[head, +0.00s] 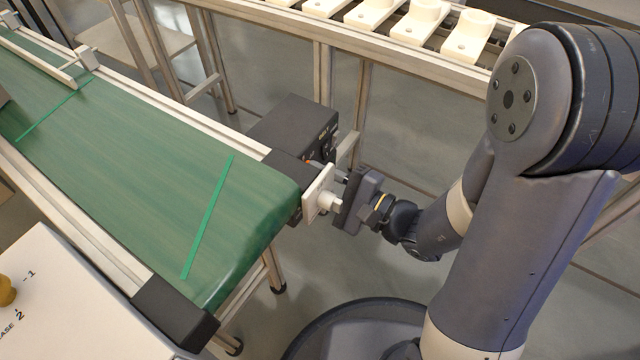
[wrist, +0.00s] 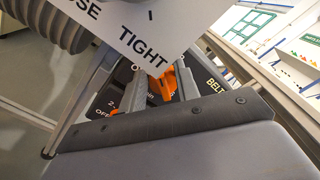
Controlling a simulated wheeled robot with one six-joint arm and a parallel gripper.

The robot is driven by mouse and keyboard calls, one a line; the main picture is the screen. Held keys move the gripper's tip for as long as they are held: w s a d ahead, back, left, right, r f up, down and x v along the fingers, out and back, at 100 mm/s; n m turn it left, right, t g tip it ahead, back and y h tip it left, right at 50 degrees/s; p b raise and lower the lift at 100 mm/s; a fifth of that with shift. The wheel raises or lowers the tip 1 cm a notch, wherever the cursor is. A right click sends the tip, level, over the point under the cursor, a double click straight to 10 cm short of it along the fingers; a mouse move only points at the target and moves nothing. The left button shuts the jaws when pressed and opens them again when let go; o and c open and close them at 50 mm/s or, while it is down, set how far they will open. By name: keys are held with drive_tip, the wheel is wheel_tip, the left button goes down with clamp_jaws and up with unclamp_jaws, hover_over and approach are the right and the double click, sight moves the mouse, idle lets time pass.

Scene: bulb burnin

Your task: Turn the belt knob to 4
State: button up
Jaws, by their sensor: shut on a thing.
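The belt knob (wrist: 168,84) is orange and sits on a black panel (wrist: 128,77) in the wrist view. The panel reads BELT, with OFF and 2 among its marks. My gripper (head: 322,168) reaches the panel at the conveyor's end in the head view and is shut on the belt knob. Its fingertips are small and mostly hidden there. The other scale numbers and the knob's pointer are covered, so I cannot tell its setting. The black control box (head: 293,122) stands beside the belt.
In the wrist view the plate (wrist: 140,25) reads TIGHT. The green conveyor belt (head: 150,150) lies left. A rack of white fixtures (head: 420,22) runs behind.

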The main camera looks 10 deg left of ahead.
drive_tip(key=shift+f, duration=0.1)
idle(0.5)
drive_tip(key=o, duration=1)
drive_tip(key=shift+c, duration=0.2)
drive_tip(key=shift+d, duration=0.1)
drive_tip(key=v, duration=1)
drive_tip(key=shift+s+d+p, duration=0.2)
drive_tip(key=shift+d+p, duration=0.05)
drive_tip(key=shift+p, duration=0.2)
drive_tip(key=shift+a, duration=0.1)
drive_tip(key=b+x, duration=0.1)
drive_tip(key=x, duration=0.9)
drive_tip(key=shift+w+a, duration=0.15)
idle(0.3)
